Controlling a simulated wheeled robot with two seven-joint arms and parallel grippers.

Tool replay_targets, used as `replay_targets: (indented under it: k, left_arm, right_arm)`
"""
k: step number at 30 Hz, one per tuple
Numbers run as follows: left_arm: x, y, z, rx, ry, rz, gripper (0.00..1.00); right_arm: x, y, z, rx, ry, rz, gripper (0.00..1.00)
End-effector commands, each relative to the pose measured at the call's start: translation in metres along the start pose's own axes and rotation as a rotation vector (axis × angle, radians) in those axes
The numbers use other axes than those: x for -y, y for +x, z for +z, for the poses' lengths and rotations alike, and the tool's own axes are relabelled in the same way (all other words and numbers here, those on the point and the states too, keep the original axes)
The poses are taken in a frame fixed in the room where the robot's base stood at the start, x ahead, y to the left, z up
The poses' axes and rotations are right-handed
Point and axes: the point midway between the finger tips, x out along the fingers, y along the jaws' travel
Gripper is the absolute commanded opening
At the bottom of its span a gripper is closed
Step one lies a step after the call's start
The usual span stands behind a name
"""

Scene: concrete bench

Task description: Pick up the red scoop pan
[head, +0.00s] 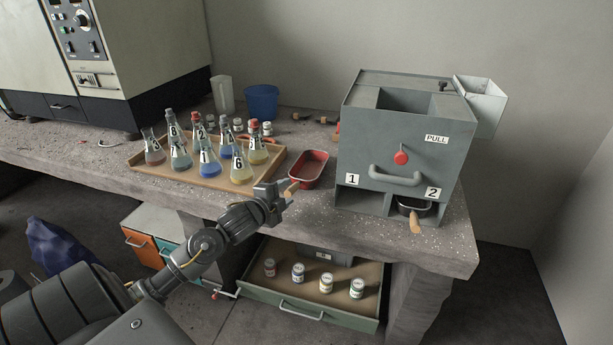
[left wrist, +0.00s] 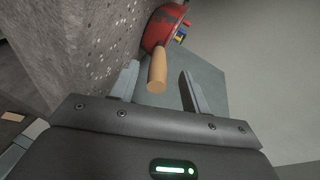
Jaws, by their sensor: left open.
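The red scoop pan (head: 309,168) lies on the concrete bench, between the flask tray and the grey machine. Its wooden handle points toward my left gripper (head: 283,194), which is at the bench's front edge. In the left wrist view the pan's red body (left wrist: 154,36) is at the top, and the light wooden handle (left wrist: 157,73) reaches back into the gap between the two open fingers. The fingers stand apart on either side of the handle's end, and I see no clear contact. My right gripper is in neither view.
A wooden tray (head: 219,184) of several numbered flasks stands left of the pan. The grey machine (head: 394,155) is close on the right, with a second, wooden-handled pan (head: 415,219) in bay 2. An open drawer (head: 312,300) holding several small jars juts out below the bench.

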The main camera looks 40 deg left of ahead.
Motion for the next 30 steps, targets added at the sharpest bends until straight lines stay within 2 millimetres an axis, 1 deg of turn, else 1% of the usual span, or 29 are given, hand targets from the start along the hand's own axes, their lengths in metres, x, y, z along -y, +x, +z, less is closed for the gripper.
replay_targets:
  k: [5,10,13,19,20,30]
  left_arm:
    - [-0.002,0.023,-0.002,0.001,-0.003,-0.001,0.47]
    - [-0.002,0.045,-0.002,0.000,-0.003,-0.001,0.47]
    - [-0.002,0.050,-0.002,0.001,-0.002,-0.001,0.47]
    - [-0.003,0.051,-0.002,0.000,-0.001,0.000,0.47]
    - [-0.003,0.051,-0.002,0.000,-0.001,0.000,0.46]
    - [-0.003,0.050,-0.002,0.000,-0.001,0.000,0.01]
  right_arm:
    - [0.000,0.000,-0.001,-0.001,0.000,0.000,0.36]
    - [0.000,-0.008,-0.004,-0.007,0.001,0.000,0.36]
    - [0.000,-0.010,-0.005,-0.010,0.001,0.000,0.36]
    - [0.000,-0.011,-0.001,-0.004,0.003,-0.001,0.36]
    - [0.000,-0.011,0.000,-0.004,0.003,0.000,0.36]
    - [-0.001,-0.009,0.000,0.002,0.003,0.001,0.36]
